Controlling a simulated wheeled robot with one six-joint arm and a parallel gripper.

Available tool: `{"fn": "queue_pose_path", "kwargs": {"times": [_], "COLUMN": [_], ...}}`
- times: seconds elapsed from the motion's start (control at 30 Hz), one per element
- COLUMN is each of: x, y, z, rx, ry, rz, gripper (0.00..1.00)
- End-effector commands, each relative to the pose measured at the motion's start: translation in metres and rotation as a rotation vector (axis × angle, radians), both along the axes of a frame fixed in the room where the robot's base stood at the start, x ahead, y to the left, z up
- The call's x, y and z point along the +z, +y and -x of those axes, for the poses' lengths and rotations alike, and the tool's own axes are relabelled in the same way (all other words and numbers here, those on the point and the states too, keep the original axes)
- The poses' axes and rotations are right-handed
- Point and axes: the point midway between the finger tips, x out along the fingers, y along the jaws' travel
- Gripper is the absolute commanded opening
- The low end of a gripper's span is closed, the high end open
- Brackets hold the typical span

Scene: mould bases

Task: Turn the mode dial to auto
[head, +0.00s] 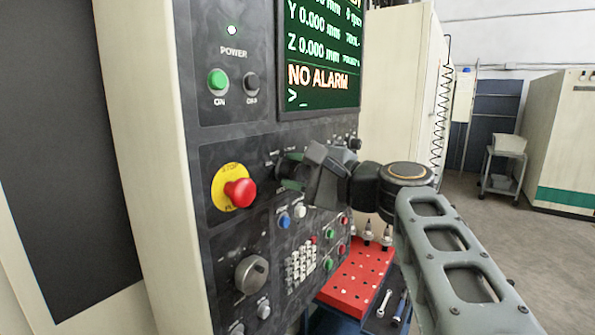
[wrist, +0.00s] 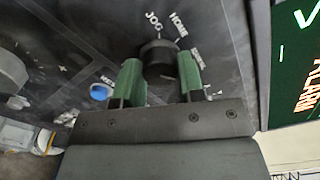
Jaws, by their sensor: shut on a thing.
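The mode dial (wrist: 159,52) is a round black knob on the dark control panel, in the wrist view. White labels curve around it; JOG and HOME read clearly at its top, and those at its sides are too blurred to read. A small pale mark shows at its top edge, close to JOG. My gripper (wrist: 160,78) has its two green fingers on either side of the dial, closed on it. In the head view my gripper (head: 291,171) reaches the panel from the right and mostly hides the dial.
A red stop button on a yellow plate (head: 232,187) sticks out left of my gripper. A screen (head: 320,55) reading NO ALARM is above. A blue button (head: 284,220), keypad (head: 300,262) and grey knob (head: 251,274) are below. A red tool rack (head: 355,283) stands beyond the panel.

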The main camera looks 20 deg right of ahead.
Motion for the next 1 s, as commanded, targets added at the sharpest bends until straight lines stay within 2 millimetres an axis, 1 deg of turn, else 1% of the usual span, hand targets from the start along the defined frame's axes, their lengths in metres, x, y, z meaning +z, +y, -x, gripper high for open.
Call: {"fn": "queue_pose_path", "kwargs": {"times": [0.3, 0.8, 0.83, 1.0], "x": [0.0001, -0.0001, -0.0002, -0.0001], "y": [0.0000, -0.0001, -0.0001, 0.0000], "z": [0.0000, -0.0001, -0.0001, 0.0000], "rx": [0.000, 0.000, 0.000, 0.000], "ry": [0.052, 0.060, 0.060, 0.059], "rz": [-0.073, -0.083, -0.083, -0.082], "gripper": [0.12, 0.12, 0.38, 0.54]}}
